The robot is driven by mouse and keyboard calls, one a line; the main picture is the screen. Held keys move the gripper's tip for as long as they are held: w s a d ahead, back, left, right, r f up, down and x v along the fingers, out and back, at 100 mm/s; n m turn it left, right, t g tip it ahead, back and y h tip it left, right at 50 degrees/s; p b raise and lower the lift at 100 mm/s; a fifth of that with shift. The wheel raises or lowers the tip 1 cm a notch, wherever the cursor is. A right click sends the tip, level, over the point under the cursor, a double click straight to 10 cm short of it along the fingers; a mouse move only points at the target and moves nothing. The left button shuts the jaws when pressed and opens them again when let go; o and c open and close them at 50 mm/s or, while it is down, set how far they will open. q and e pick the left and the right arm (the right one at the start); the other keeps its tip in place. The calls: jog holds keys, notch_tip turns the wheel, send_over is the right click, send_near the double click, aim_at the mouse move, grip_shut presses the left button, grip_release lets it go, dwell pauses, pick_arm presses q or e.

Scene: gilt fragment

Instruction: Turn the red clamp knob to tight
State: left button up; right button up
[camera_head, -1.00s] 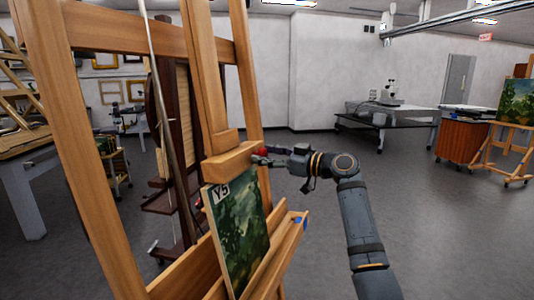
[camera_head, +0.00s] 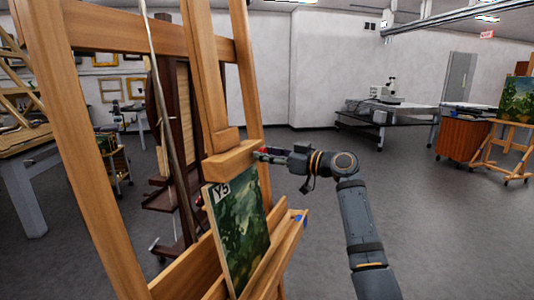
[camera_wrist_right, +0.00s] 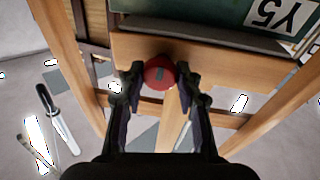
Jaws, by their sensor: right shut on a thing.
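The red clamp knob (camera_wrist_right: 160,73) sits on the edge of the easel's wooden top clamp block (camera_head: 230,160), with a grey mark on its face. My right gripper (camera_wrist_right: 160,80) has a finger on each side of the knob and is shut on it. In the head view my right gripper (camera_head: 265,154) covers most of the knob. Below the block, the easel holds a green painting labelled Y5 (camera_head: 238,235). Which setting the knob is at cannot be told. My left gripper is not in view.
The wooden easel frame (camera_head: 85,160) fills the left side of the head view. A lower ledge (camera_head: 290,245) carries a small blue part. A dark table with a microscope (camera_head: 390,105) and a red-brown cabinet (camera_head: 466,134) stand at the back right. Floor right of my arm is clear.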

jog(key=m+p, duration=0.2)
jog(key=m, duration=0.1)
jog(key=m+p, duration=0.1)
jog(key=shift+r+m+h, duration=0.3)
jog(key=shift+r+h, duration=0.05)
jog(key=shift+h, duration=0.05)
jog(key=m+h+p, duration=0.1)
jog(key=m+p, duration=0.8)
jog(key=p, duration=0.2)
jog(key=shift+r, duration=0.15)
jog(key=m+g+p, duration=0.1)
jog(key=m+p, duration=0.2)
jog(key=p, duration=0.1)
jog(key=m+g+p, duration=0.1)
jog(key=m+p, duration=0.3)
jog(key=p, duration=0.1)
jog(key=shift+w+f+h, duration=0.1)
jog(key=shift+f+h, duration=0.1)
jog(key=shift+h, duration=0.2)
jog(key=shift+d+f+m+g+y+p, duration=0.2)
jog(key=shift+m+g, duration=0.25)
jog(key=shift+m, duration=1.5)
jog(key=shift+a+f+m+g+y+p, duration=0.15)
jog(key=shift+m+g+y+p, duration=0.25)
jog(key=shift+m, duration=1.6)
jog(key=shift+d+f+m+g+y+p, duration=0.15)
jog(key=shift+m+g, duration=0.4)
jog(key=shift+m, duration=1.4)
jog(key=shift+a, duration=0.15)
